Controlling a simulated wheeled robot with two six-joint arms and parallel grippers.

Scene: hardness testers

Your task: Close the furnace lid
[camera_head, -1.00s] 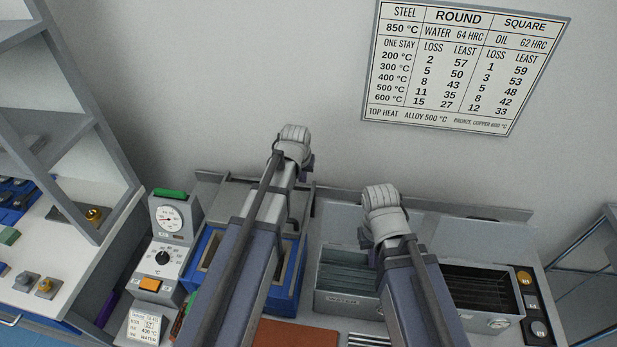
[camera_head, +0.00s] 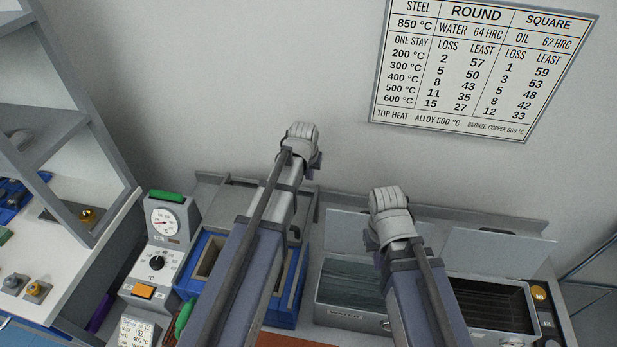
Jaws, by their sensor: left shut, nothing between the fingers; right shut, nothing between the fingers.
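The blue furnace (camera_head: 203,285) stands left of centre, its top opening partly showing. Its grey lid (camera_head: 232,200) is raised at the back, tilted up near the wall. My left arm crosses in front of both and hides their middle. My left gripper (camera_head: 302,143) is at the lid's upper right; its fingers are mostly hidden behind the wrist. It is shut and empty; I cannot tell whether it touches the lid. My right gripper (camera_head: 391,210) is shut and empty above the grey quench tanks (camera_head: 345,315), right of the furnace, its fingers also hidden.
A control unit (camera_head: 158,260) with a gauge and dial stands directly left of the furnace. The tanks' raised covers (camera_head: 490,250) stand at right. A wall chart (camera_head: 470,75) hangs above. The wall is close behind the bench.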

